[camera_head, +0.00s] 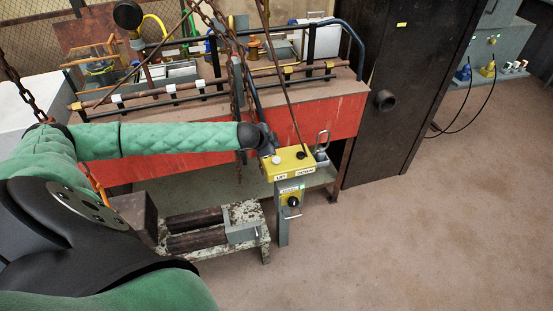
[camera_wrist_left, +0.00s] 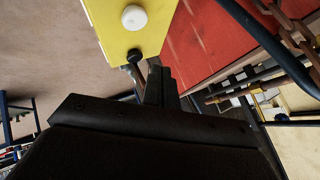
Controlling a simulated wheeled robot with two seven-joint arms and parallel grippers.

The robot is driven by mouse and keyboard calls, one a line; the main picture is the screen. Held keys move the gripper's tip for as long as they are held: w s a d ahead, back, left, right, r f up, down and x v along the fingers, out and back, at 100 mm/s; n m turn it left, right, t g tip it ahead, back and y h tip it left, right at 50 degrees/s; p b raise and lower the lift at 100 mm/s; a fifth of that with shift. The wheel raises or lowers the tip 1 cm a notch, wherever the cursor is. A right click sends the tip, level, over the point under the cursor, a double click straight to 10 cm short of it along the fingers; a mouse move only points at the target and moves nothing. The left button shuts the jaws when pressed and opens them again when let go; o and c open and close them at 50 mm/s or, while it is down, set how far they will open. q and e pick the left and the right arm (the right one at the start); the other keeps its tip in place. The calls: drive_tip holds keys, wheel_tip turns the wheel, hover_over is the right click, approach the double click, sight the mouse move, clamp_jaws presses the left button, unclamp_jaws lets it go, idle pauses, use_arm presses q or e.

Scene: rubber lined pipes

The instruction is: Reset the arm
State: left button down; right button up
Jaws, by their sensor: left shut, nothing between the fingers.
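My left arm in green padding reaches across the head view from the left. Its gripper (camera_head: 268,145) is at the upper left edge of a yellow control box (camera_head: 290,163) with a white button and small labels. In the left wrist view the shut, empty fingers (camera_wrist_left: 160,84) point at the lower edge of the yellow box (camera_wrist_left: 127,25), near its white knob and a dark knob. I cannot tell whether they touch it. My right gripper is not in view.
A red bench (camera_head: 345,115) with pipes and racks stands behind the gripper. Chains (camera_head: 228,60) hang close to it. A grey post with a switch (camera_head: 290,203) stands below the yellow box. A low stand (camera_head: 250,212) holds dark pipes. The floor on the right is clear.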

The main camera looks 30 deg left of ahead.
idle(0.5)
